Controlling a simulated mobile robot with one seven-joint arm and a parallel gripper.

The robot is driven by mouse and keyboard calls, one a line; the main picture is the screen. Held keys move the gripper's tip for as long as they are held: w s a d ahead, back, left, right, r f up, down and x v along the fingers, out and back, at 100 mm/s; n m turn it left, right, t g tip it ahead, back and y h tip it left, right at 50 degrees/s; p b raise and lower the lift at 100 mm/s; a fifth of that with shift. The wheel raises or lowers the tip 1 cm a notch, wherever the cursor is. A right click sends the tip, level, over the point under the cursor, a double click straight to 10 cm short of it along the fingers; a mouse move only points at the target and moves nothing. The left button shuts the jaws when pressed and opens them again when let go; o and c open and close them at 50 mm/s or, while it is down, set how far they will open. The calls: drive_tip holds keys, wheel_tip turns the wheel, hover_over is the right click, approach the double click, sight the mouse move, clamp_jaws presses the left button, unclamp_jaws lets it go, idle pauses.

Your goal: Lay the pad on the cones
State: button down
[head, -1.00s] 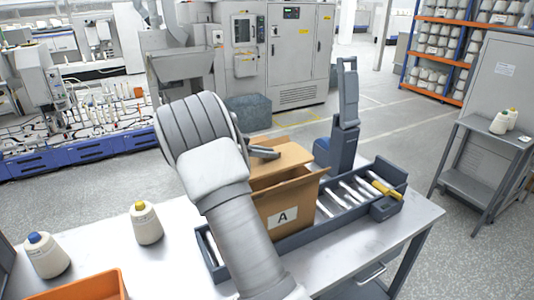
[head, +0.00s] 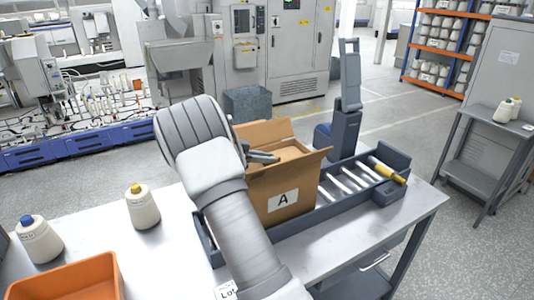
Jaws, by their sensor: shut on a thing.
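An open cardboard box (head: 283,200) marked A stands on the dark roller tray (head: 308,228) on the table. My gripper (head: 268,158) is at the box's open top, partly hidden behind my own arm. It is shut on the pad (head: 292,152), a flat tan sheet whose visible part lies level within the box opening, below the raised back flap. Any cones inside the box are hidden, so I cannot tell whether the pad touches them. Two cream cones stand on the table outside the box: one with a yellow tip (head: 142,207), one with a blue tip (head: 40,240).
An orange bin (head: 68,280) sits at the table's front left. A dark upright post (head: 347,100) stands behind the tray. A yellow-ended rod (head: 386,170) lies across the tray's right end. The table right of the tray is clear.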

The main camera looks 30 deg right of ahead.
drive_tip(key=shift+f, duration=0.15)
drive_tip(key=c, duration=0.7)
unclamp_jaws()
drive_tip(key=shift+a, duration=0.1)
drive_tip(key=v, duration=1.7)
drive_tip(key=shift+a+b, duration=0.15)
drive_tip(key=shift+b, duration=0.15)
